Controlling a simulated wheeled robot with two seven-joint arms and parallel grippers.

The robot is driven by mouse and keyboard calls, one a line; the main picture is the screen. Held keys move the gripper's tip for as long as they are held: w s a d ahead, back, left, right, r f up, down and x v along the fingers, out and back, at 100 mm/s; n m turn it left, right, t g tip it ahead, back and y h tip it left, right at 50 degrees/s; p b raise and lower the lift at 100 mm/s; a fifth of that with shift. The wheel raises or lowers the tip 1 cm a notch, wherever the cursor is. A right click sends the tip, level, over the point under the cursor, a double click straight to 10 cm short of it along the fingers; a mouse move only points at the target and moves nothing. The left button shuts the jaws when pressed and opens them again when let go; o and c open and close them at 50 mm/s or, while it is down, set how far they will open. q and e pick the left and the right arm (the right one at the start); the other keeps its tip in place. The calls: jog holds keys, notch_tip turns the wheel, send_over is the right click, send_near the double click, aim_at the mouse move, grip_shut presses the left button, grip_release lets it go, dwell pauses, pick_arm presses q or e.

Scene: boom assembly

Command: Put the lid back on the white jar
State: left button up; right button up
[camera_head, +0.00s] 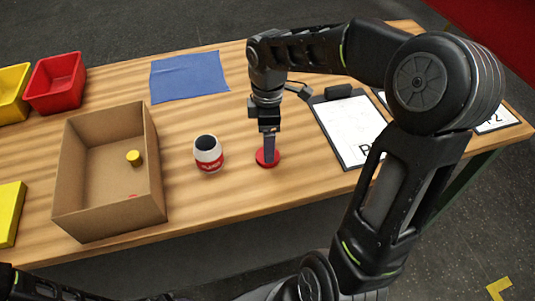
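The white jar (208,157) stands upright on the wooden table, with a red label band and a dark round top that looks like its open mouth. A flat red disc, which looks like the lid (261,162), lies on the table to the right of the jar. My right gripper (268,155) points straight down over the red lid, its fingertips at or very near it. The fingers overlap edge-on, so their opening and any contact are hidden. My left gripper is out of view; only part of my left arm shows at the bottom left.
A cardboard box (66,190) holding a small yellow cylinder (134,158) stands left of the jar. A blue cloth (188,77) lies behind. A clipboard (345,128) lies right of the lid. Red (55,83) and yellow (12,92) bins stand at the far left.

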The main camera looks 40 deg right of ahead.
jog(key=shift+f+p, duration=0.5)
jog(key=shift+f, duration=2.15)
jog(key=shift+c, duration=0.4)
jog(key=c, duration=1.3)
jog(key=shift+r, duration=0.1)
notch_tip(320, 180, up, 10)
jog(key=shift+f+b, duration=0.1)
jog(key=shift+b, duration=0.35)
